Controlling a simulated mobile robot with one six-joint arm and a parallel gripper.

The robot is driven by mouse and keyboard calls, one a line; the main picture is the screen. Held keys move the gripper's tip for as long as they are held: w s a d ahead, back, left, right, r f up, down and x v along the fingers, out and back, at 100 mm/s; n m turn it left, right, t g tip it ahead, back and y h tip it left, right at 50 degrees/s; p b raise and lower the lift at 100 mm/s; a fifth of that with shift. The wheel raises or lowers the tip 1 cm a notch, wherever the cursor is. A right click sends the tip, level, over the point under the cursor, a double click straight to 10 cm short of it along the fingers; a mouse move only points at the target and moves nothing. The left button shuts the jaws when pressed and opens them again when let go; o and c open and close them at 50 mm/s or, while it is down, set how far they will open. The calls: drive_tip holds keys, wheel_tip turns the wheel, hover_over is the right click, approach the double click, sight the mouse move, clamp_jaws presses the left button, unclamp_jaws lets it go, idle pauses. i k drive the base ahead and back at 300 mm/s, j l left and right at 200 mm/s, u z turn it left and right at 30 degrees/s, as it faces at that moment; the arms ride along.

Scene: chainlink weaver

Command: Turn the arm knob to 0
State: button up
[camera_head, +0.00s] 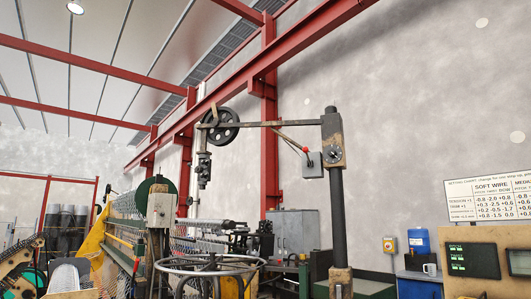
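A tall dark post (339,220) stands right of centre, with a long horizontal arm (270,124) reaching left from its top to a black wheel (221,124). A small round dark knob or dial (334,156) sits on the worn head of the post. Its markings are too small to read, so I cannot tell its setting. A lever with a red ball end (305,149) and a small grey box (312,163) are just left of it. My gripper is not seen in this view.
A wire-weaving machine (125,218) with a green wheel runs along the left. A round wire frame (205,266) stands low in front of it. A setting chart (492,199), a panel with green displays (472,260) and a blue container (419,241) are at the right.

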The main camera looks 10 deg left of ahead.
sight(331, 152)
drive_tip(key=i+j+z, duration=1.1)
drive_tip(key=j, duration=0.25)
drive_tip(key=k+l, duration=0.05)
drive_tip(key=k, duration=0.05)
